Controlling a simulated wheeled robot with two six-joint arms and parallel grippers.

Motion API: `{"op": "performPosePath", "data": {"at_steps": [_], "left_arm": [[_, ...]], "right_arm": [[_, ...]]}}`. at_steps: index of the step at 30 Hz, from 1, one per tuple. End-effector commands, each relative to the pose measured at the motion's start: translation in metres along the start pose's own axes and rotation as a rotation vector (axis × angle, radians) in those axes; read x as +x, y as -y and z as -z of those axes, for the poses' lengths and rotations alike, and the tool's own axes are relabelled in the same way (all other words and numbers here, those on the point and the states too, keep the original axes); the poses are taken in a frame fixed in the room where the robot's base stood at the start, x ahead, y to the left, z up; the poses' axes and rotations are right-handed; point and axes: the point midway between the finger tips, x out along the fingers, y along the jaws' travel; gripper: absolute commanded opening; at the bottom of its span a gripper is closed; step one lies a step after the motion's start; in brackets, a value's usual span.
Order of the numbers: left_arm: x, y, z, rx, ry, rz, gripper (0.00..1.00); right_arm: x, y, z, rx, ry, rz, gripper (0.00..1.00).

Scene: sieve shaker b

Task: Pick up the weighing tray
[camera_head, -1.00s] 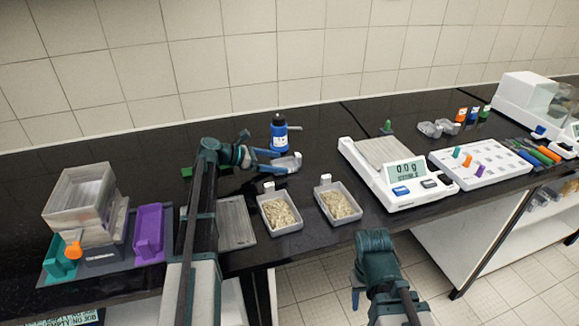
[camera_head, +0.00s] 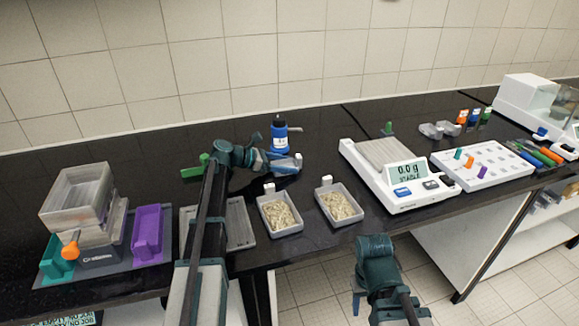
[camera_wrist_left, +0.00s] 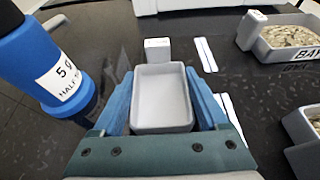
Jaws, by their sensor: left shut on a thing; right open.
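The weighing tray is a small grey open tray (camera_wrist_left: 161,100) with a white tab at its far end. It is empty and sits between the blue fingers of my left gripper (camera_wrist_left: 160,85), which is shut on it. In the head view the left gripper (camera_head: 278,161) is beside the blue bottle, and fingers partly hide the tray (camera_head: 287,166). I cannot tell whether the tray touches the bench. My right gripper (camera_head: 357,284) is open and empty in front of the bench edge, partly hidden by its wrist.
The blue bottle (camera_head: 279,134) stands close behind the gripper; it also shows in the left wrist view (camera_wrist_left: 50,65). Two sample trays (camera_head: 280,213) (camera_head: 339,204) lie in front. The balance (camera_head: 408,184) stands right, the sieve stack (camera_head: 78,200) far left.

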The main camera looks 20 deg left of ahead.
Motion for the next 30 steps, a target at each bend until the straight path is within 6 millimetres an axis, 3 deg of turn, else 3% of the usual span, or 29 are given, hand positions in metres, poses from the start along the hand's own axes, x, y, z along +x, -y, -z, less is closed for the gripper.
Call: {"op": "performPosePath", "data": {"at_steps": [13,24,30], "left_arm": [[-0.003,0.000,-0.008,0.000,0.000,0.000,0.24],[-0.015,0.000,-0.037,0.000,0.000,0.000,0.24],[-0.017,0.050,-0.037,0.001,0.000,0.000,0.24]], "right_arm": [[-0.008,-0.001,-0.001,0.000,0.000,0.000,0.50],[-0.040,-0.004,-0.002,0.000,0.000,0.000,0.50],[-0.040,-0.004,-0.002,0.001,0.000,0.000,0.50]]}}
